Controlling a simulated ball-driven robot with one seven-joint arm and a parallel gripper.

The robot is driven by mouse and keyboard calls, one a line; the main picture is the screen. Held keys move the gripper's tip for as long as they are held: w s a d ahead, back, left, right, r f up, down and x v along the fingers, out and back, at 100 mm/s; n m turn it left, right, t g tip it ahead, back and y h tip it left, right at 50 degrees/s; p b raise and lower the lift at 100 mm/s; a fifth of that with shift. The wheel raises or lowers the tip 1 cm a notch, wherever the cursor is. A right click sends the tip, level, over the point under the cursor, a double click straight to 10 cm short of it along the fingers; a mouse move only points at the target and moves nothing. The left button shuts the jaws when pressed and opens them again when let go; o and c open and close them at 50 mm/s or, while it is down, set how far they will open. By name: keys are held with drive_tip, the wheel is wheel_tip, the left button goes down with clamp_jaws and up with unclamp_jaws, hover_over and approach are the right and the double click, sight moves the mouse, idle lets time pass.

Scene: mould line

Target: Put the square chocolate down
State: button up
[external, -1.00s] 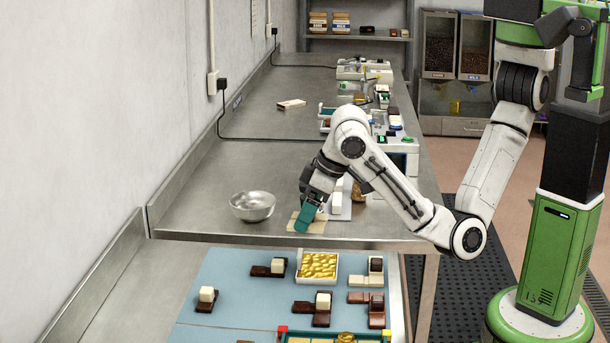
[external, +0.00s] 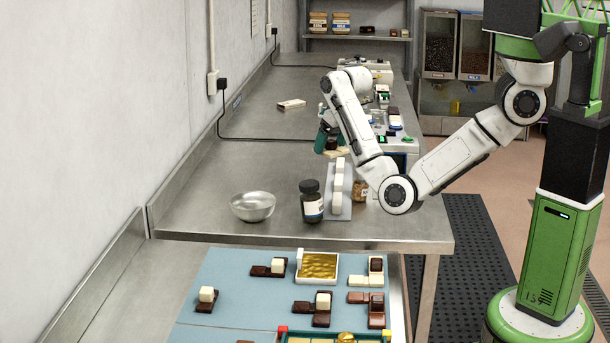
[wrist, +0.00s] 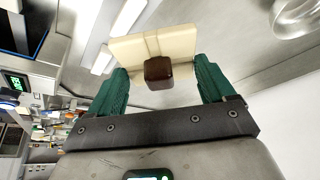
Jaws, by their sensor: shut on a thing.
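The square chocolate, a cream grooved slab (wrist: 128,48), is in my gripper (wrist: 161,70) in the wrist view. A dark brown cube (wrist: 158,72) shows against its near face, between the green fingers. The fingers are shut on the slab from both sides. In the external view my gripper (external: 326,141) is above the steel bench, and a small part of the cream slab (external: 338,153) shows below the fingers. The slab appears to be held clear of the bench; the arm hides part of it.
A steel bowl (external: 253,206), a dark bottle (external: 311,205) and a grey tray (external: 343,208) with white pieces stand at the bench's front. Machines line its right side. A blue mat (external: 235,296) with chocolate pieces lies nearer. The bench's left middle is clear.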

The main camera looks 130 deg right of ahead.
drive_tip(key=s, duration=0.1)
drive_tip(key=s+d, duration=0.1)
drive_tip(key=s, duration=0.1)
drive_tip(key=shift+s+m, duration=0.15)
drive_tip(key=shift+m, duration=0.15)
drive_tip(key=shift+s+d+f+b, duration=0.15)
drive_tip(key=shift+d+f+b, duration=0.05)
drive_tip(key=shift+b, duration=0.2)
drive_tip(key=w+d+f, duration=0.3)
drive_tip(key=w+d, duration=0.2)
drive_tip(key=d, duration=0.1)
approach(289, 185)
drive_tip(key=shift+s+d+f, duration=0.15)
drive_tip(key=shift+d+f, duration=0.4)
drive_tip(key=shift+d, duration=0.4)
drive_tip(key=shift+d+f, duration=0.25)
drive_tip(key=shift+f, duration=0.15)
drive_tip(key=shift+w+d+f, duration=0.1)
drive_tip(key=shift+w+f, duration=0.05)
drive_tip(key=shift+f, duration=0.75)
drive_tip(key=shift+w+d+f, duration=0.1)
drive_tip(key=shift+w+f, duration=0.05)
drive_tip(key=shift+f, duration=0.75)
drive_tip(key=shift+f, duration=0.1)
drive_tip(key=o, duration=1.1)
